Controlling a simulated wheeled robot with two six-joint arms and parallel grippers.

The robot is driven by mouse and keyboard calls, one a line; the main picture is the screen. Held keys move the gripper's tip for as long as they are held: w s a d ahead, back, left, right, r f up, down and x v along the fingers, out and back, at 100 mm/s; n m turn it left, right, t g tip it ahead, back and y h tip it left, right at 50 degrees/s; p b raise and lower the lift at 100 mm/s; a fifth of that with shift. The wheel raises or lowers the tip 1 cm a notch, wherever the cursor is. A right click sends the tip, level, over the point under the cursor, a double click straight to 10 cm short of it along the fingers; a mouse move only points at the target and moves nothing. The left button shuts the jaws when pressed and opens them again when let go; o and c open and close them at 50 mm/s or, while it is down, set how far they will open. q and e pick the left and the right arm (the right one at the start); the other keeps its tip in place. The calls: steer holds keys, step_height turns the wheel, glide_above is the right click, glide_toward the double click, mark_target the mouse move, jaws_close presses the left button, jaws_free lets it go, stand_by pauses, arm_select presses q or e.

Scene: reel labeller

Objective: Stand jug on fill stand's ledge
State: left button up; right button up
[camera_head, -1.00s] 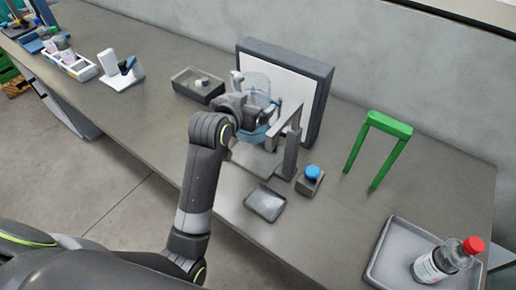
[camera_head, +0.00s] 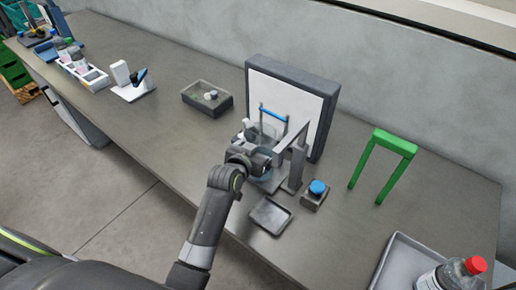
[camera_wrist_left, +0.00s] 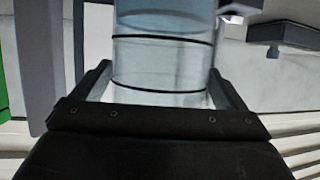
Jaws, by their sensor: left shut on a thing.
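My left gripper (camera_head: 258,145) is shut on the clear jug (camera_head: 268,133). The jug's blue bar handle (camera_head: 272,114) shows above it. In the left wrist view the jug (camera_wrist_left: 160,65) stands between the two fingers, with dark rings around it and a bluish band near the top edge. The grey fill stand (camera_head: 297,165) has a post and an overhanging arm just right of the jug. Its low ledge is largely hidden by my gripper and the jug, so I cannot tell whether the jug touches it. My right gripper is not in view.
A framed white panel (camera_head: 325,92) stands behind the jug. A blue-topped button box (camera_head: 317,190) and small grey tray (camera_head: 269,215) lie in front. A green arch (camera_head: 394,143) and a tray (camera_head: 396,250) with a red-capped bottle (camera_head: 455,276) are right. An open bin (camera_head: 207,112) is left.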

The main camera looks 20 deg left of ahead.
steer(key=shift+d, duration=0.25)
arm_select(q)
steer(key=o, duration=1)
steer(key=shift+f, duration=0.1)
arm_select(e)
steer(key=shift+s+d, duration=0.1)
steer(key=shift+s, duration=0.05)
arm_select(q)
steer(key=shift+r, duration=0.2)
steer(key=shift+b+v, duration=0.85)
steer(key=shift+v, duration=5.2)
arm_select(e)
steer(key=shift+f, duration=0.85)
arm_select(q)
steer(key=shift+f, duration=0.15)
